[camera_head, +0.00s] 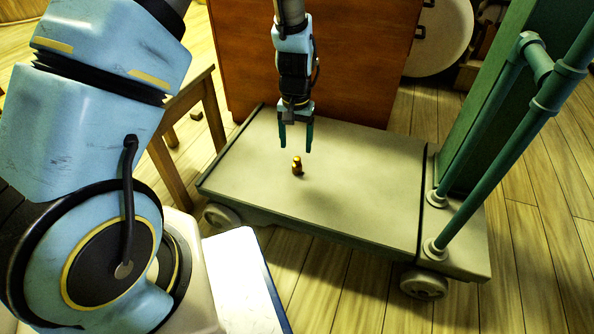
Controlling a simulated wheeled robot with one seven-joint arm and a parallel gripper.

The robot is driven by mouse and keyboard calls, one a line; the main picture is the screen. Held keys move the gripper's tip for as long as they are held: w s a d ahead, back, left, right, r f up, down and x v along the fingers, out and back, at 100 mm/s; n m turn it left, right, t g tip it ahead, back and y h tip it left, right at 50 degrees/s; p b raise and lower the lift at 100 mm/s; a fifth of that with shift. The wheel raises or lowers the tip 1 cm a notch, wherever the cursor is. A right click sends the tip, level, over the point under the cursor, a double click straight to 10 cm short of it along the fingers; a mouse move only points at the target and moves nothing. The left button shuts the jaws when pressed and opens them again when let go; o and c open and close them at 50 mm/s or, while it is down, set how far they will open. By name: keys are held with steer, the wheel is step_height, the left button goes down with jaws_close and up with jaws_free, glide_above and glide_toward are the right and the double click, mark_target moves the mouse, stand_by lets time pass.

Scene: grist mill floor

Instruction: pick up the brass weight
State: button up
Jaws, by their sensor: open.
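The brass weight (297,166) is a small, shiny, gold-brown piece with a narrower top. It stands upright on the pale flat deck of a low cart (375,180). My gripper (296,146) points down just above and behind the weight in the picture. Its two dark green fingers are apart, with nothing between them. The weight shows just below the fingertips, and I cannot tell the exact height of the gap. Nothing hides the weight.
Green upright pipes (490,145) rise from the cart's right end. A reddish-brown wooden cabinet (345,60) stands behind the cart. A wooden table or stool (180,130) stands to the left. The deck around the weight is clear, and plank floor (345,290) shows in front.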

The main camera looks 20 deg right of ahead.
mark_target(297, 158)
steer(key=f+b, duration=0.2)
steer(key=f, duration=0.2)
steer(key=f+b, duration=0.2)
steer(key=f, duration=0.2)
steer(key=shift+w+d+f+b, duration=0.2)
steer(key=shift+f+b, duration=0.15)
steer(key=shift+b, duration=0.05)
steer(key=shift+r, duration=0.1)
jaws_close()
